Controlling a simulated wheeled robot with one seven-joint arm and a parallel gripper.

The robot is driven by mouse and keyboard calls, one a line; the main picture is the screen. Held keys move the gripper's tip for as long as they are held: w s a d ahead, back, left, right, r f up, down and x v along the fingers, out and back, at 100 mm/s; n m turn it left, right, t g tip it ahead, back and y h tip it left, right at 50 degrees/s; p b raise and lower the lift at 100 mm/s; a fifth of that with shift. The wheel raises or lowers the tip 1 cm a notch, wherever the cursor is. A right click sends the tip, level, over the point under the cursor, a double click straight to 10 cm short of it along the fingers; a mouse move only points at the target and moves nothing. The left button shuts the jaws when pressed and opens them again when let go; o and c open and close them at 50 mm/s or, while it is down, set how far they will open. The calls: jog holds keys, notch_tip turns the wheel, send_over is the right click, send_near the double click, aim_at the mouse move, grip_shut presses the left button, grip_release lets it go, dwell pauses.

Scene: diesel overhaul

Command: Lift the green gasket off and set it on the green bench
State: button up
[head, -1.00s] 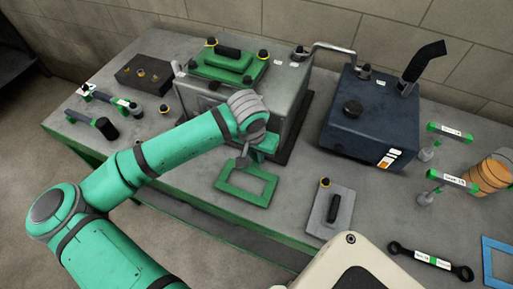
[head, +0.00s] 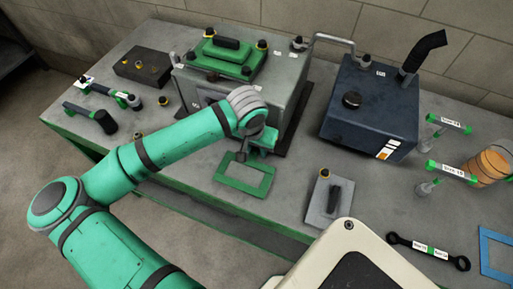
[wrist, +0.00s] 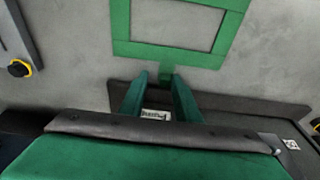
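The green gasket (head: 226,182) is a flat rectangular frame with a short tab. It lies on the grey top of the green-edged bench (head: 185,178), in front of the grey engine block. It also shows at the top of the wrist view (wrist: 165,52). My gripper (head: 243,156) is low at the gasket's far edge, tilted over the bench. In the wrist view my gripper (wrist: 160,78) has its two green fingers apart, with the gasket's tab just beyond or between the tips. I cannot tell whether they touch it.
The grey engine block (head: 285,95) with a green cover (head: 232,58) stands behind my gripper. A dark blue tank (head: 368,115) stands to its right. A grey plate with a black handle (head: 330,200) lies right of the gasket. Bare bench top lies between them.

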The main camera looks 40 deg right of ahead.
jog(key=shift+w, duration=0.1)
notch_tip(320, 180, up, 11)
jog(key=s+a, duration=0.1)
jog(key=a, duration=0.1)
jog(key=shift+f, duration=0.2)
jog(key=shift+w, duration=0.1)
